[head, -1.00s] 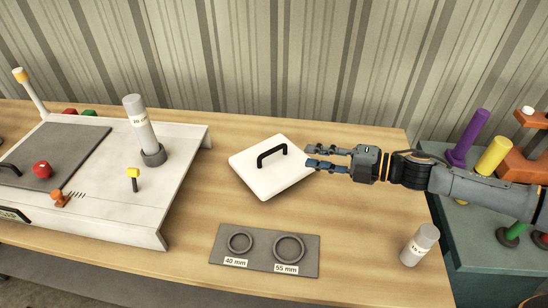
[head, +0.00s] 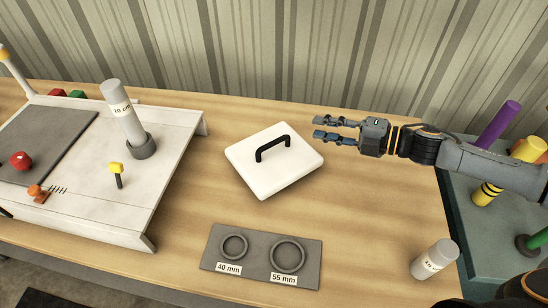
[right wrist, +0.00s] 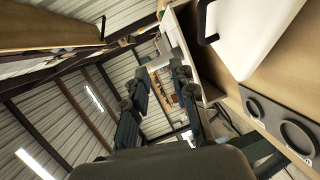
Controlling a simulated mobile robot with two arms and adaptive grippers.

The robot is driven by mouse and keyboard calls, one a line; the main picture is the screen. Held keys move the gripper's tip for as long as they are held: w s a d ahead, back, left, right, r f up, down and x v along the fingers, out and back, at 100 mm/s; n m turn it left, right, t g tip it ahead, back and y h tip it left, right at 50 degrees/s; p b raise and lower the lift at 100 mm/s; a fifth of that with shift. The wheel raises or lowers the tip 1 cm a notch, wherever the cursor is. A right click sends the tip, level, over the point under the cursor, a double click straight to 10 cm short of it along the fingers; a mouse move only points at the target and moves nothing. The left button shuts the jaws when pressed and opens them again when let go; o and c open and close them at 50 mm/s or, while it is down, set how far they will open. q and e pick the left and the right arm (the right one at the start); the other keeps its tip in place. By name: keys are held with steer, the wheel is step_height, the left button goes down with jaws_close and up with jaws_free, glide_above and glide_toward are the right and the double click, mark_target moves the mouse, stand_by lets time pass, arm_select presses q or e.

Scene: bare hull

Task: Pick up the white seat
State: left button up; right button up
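The white seat (head: 262,178) is a flat white square plate with a black handle (head: 271,147) on top. It lies on the wooden table in the middle of the head view. Part of it also shows at the upper right of the right wrist view (right wrist: 245,32). My right gripper (head: 318,128) is just right of and behind the white seat, above the table, with its fingers apart and nothing between them. The fingers (right wrist: 157,92) also show apart in the right wrist view. My left gripper is not in view.
A grey board (head: 215,256) with 40 mm and 55 mm rings lies in front of the seat. A white console (head: 165,175) with a tall cylinder (head: 122,112) fills the left. Bare table surrounds the seat.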

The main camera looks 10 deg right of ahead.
step_height(320, 180, down, 8)
steer(key=r+b, duration=0.1)
steer(key=b, duration=0.6)
steer(key=p, duration=0.2)
glide_toward(272, 142)
steer(key=x, duration=0.4)
steer(key=shift+w+d+f, duration=0.1)
steer(key=shift+w+d, duration=0.05)
steer(key=shift+d, duration=0.1)
steer(key=shift+w+a+f, duration=0.25)
steer(key=shift+w+a, duration=0.1)
steer(key=shift+a, duration=0.1)
steer(key=p+x, duration=0.1)
steer(key=x, duration=0.3)
steer(key=shift+s+a+p, duration=0.1)
steer(key=shift+a+p, duration=0.15)
steer(key=shift+p, duration=0.1)
steer(key=shift+w+a+f, duration=0.25)
steer(key=shift+w+a, duration=0.05)
steer(key=shift+a, duration=0.1)
steer(key=shift+s+d, duration=0.1)
jaws_close()
steer(key=shift+r, duration=0.15)
